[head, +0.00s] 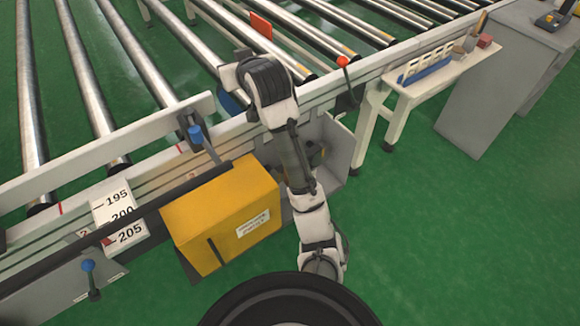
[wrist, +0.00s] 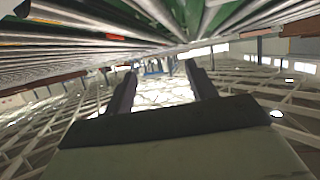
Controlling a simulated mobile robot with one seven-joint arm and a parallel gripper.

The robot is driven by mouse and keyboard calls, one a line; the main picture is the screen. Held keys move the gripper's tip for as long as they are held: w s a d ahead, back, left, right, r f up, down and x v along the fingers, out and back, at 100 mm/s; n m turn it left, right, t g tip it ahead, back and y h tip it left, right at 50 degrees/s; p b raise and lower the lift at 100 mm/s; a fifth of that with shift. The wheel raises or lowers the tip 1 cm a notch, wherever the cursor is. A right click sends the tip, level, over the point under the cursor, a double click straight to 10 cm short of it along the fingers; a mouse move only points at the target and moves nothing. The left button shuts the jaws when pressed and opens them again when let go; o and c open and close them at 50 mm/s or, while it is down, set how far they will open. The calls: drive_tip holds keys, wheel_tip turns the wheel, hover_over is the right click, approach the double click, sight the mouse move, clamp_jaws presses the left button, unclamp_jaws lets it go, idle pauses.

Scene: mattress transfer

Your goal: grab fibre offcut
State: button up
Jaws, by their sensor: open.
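I cannot make out a fibre offcut for certain in either view. My gripper (wrist: 162,80) shows in the wrist view with its two dark fingers apart and nothing visible between them. In the head view my arm reaches up over the front rail of the roller conveyor (head: 340,80), and its bent upper part hides the gripper and some of the rollers behind it. The wrist view looks along the undersides or tops of the rollers (wrist: 150,15), with a bright hall beyond.
A yellow box (head: 222,215) hangs on the conveyor's front, left of my arm. A red-knobbed lever (head: 344,64) stands right of my arm. An orange plate (head: 261,26) sits among the rollers. A side shelf (head: 440,72) and grey cabinet (head: 500,85) stand right; green floor there is clear.

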drive_tip(key=s+d+f+n+g+h, duration=0.15)
drive_tip(key=s+d+f+g, duration=0.35)
drive_tip(key=f, duration=0.5)
drive_tip(key=s+d+f+g+h, duration=0.2)
drive_tip(key=d+f+g+h, duration=0.1)
drive_tip(key=d+f+g, duration=0.5)
drive_tip(key=f, duration=0.3)
drive_tip(key=a+f+t, duration=0.1)
drive_tip(key=f, duration=0.2)
drive_tip(key=f+t, duration=0.1)
drive_tip(key=f, duration=0.2)
drive_tip(key=shift+w+a+f+h, duration=0.15)
drive_tip(key=shift+w+a+h, duration=0.1)
drive_tip(key=shift+a, duration=0.05)
drive_tip(key=shift+w+d+f+p, duration=0.1)
drive_tip(key=shift+f+p, duration=0.2)
drive_tip(key=shift+f, duration=1.2)
drive_tip(key=shift+w+f+p, duration=0.1)
drive_tip(key=shift+f+p, duration=0.2)
drive_tip(key=shift+f, duration=1.2)
drive_tip(key=shift+c, duration=0.5)
drive_tip(key=c, duration=0.9)
drive_tip(key=shift+r, duration=0.1)
drive_tip(key=shift+c, duration=0.2)
